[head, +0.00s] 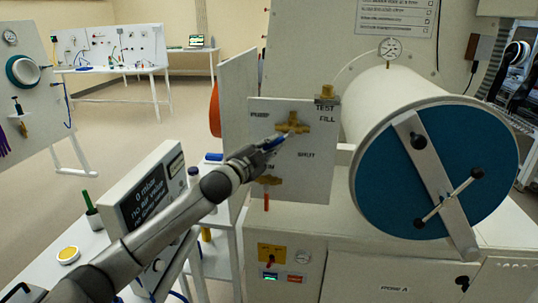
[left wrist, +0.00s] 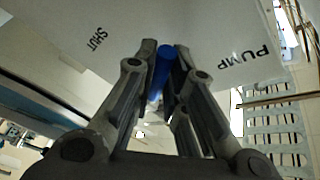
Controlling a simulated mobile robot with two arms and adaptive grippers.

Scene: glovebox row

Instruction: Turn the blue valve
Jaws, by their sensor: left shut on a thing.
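The blue valve's handle (left wrist: 163,66) is a blue rod between the fingertips of my left gripper (left wrist: 166,48) in the left wrist view. The gripper is shut on it. In the head view my left gripper (head: 272,143) reaches the white panel at the brass valve body (head: 293,124), and a little blue of the handle shows at its tips. The fingers hide most of the handle there. A second brass valve (head: 268,180) with a red handle (head: 266,202) sits lower on the same panel. My right gripper is out of view.
The panel (head: 318,180) stands left of the large cylinder with a blue door (head: 405,185). A gauge (head: 390,48) sits above. A display box (head: 145,190) and a green-topped item (head: 90,208) stand on the bench at left, under my arm.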

